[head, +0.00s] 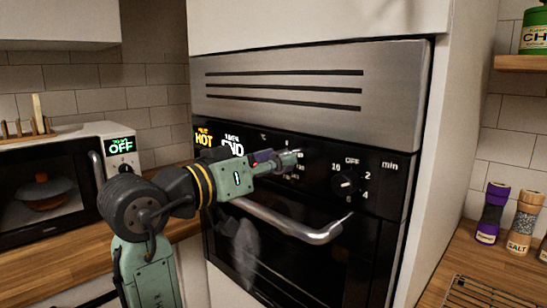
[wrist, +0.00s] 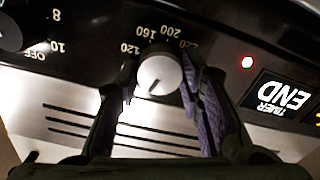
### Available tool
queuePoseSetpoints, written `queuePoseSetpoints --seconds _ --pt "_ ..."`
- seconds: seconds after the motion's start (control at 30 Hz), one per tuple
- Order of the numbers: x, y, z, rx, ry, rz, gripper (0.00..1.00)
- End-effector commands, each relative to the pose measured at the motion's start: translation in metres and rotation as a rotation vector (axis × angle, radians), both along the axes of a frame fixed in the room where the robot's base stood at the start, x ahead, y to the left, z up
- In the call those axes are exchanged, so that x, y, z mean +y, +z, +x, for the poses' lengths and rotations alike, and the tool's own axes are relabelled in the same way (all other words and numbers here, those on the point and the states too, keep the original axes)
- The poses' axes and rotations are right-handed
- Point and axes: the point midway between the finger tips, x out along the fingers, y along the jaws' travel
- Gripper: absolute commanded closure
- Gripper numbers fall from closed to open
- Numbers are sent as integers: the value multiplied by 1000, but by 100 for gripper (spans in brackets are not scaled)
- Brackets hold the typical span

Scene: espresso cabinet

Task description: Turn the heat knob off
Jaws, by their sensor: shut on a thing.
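The heat knob (wrist: 160,74) is a pale round dial on the oven's black control panel, with 120, 160, 200 and 220 printed around it. The wrist picture is upside down. A dark mark on the knob points toward the vent side, slightly left in that view. No OFF label shows beside this knob. My gripper (wrist: 158,82) has one finger on each side of the knob and is shut on it. In the head view, my gripper (head: 291,161) reaches the panel and largely hides the knob.
The timer knob (head: 347,182) is to the right on the same panel. The oven handle (head: 290,222) sticks out below my gripper. A microwave (head: 50,180) showing OFF stands at left. Spice jars (head: 522,222) and a wire rack (head: 490,292) are on the right counter.

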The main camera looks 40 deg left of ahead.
Motion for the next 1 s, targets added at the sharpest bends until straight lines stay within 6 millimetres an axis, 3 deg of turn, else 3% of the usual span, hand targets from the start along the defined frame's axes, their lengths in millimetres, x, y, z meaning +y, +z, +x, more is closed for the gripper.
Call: queuePoseSetpoints --seconds 0.43,1.0 --pt "1 1 0 21 0 -263 94" --pt "1 -1 0 25 0 -316 94"
